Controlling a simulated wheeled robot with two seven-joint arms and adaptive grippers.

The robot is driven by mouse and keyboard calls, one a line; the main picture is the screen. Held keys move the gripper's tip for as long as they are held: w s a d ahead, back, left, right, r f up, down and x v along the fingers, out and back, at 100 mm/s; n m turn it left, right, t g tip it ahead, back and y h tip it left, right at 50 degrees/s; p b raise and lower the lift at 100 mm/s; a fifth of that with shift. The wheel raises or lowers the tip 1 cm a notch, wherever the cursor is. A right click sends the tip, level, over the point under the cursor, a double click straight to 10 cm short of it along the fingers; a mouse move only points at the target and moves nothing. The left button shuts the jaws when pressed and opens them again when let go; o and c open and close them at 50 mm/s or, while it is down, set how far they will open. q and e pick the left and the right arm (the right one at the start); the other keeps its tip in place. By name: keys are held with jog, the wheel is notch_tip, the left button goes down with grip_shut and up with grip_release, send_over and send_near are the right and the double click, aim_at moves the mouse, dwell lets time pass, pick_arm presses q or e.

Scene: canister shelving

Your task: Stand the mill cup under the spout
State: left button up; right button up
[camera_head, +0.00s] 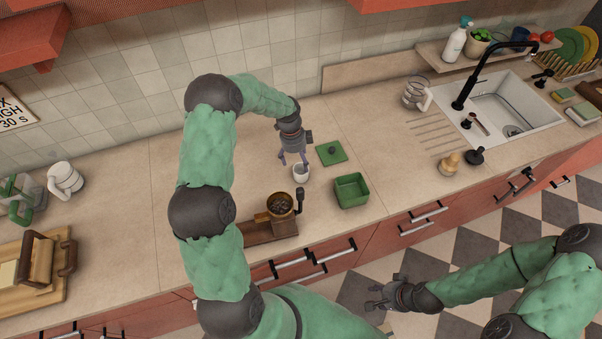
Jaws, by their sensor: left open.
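A small white cup (301,173) stands upright on the counter, right at the fingertips of my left gripper. My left gripper (293,159) is open and points down at the cup's back rim; I cannot tell whether its fingers touch the cup. The mill (278,207), with a round brown hopper holding dark beans and a black handle, stands on a wooden base (268,230) just in front of the cup. I cannot make out its spout from this angle. My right gripper (370,298) looks open and empty, over the floor in front of the counter.
A green open box (351,190) stands right of the cup, with a green lid (331,152) behind it.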

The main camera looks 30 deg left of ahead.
aim_at(300, 168)
pick_arm(q)
jog(key=shift+d+f+p, duration=0.15)
jog(key=shift+d+f, duration=0.05)
jog(key=shift+f, duration=0.9)
jog(key=shift+d+f+p, duration=0.15)
jog(key=shift+d+f, duration=0.1)
jog(key=shift+f, duration=0.85)
jog(key=shift+d+f+p, duration=0.15)
jog(key=shift+d+f, duration=0.05)
jog(key=shift+f, duration=0.9)
jog(key=c, duration=1.2)
